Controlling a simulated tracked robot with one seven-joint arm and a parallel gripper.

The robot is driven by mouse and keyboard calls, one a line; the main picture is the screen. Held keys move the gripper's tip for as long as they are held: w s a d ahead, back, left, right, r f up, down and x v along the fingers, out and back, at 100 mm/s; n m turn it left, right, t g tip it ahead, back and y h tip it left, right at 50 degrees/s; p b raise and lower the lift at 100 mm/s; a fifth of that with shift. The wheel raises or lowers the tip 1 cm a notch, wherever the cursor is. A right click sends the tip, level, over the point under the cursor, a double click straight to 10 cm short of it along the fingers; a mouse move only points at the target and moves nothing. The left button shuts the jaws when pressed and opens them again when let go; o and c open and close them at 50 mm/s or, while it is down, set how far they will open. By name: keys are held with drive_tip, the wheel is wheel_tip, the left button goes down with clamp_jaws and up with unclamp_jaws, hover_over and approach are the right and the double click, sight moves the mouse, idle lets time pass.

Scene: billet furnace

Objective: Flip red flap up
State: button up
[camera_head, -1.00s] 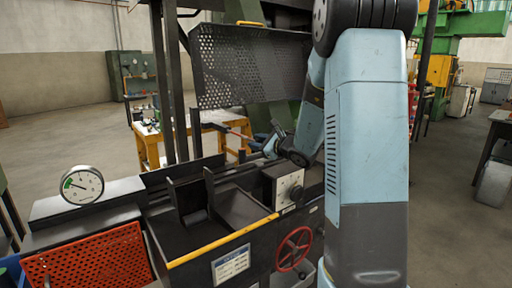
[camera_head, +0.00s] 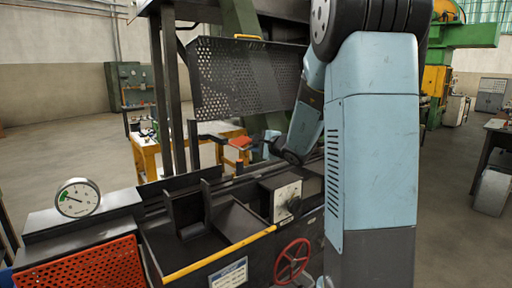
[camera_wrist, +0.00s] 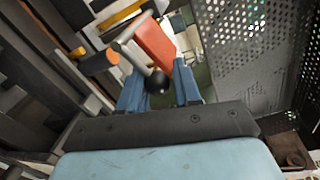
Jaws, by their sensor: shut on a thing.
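The red flap (camera_head: 240,142) shows in the head view as a small tilted plate beyond the machine bed, below the perforated guard. In the wrist view the flap (camera_wrist: 155,42) is an orange-red block just beyond the fingertips. A grey rod beside it ends in a black ball knob (camera_wrist: 157,83). My gripper (camera_wrist: 158,76) has its blue fingers on either side of the knob and is shut on it. In the head view my gripper (camera_head: 268,142) is small and partly hidden by my wrist, just right of the flap.
A dark perforated guard (camera_head: 245,78) hangs above my gripper; it is to the right in the wrist view. The machine bed has upright dark plates (camera_head: 188,210), a dial box (camera_head: 282,197) and a red handwheel (camera_head: 293,262). A yellow workbench (camera_head: 152,157) stands behind.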

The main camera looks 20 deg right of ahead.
drive_tip(key=shift+a, duration=0.35)
drive_tip(key=o, duration=0.7)
drive_tip(key=shift+s, duration=0.1)
drive_tip(key=shift+o, duration=1)
drive_tip(key=shift+d, duration=0.1)
drive_tip(key=shift+s+d+r, duration=0.1)
drive_tip(key=shift+s+d, duration=0.15)
drive_tip(key=shift+s, duration=0.15)
drive_tip(key=v, duration=1.2)
drive_tip(key=shift+s, duration=0.4)
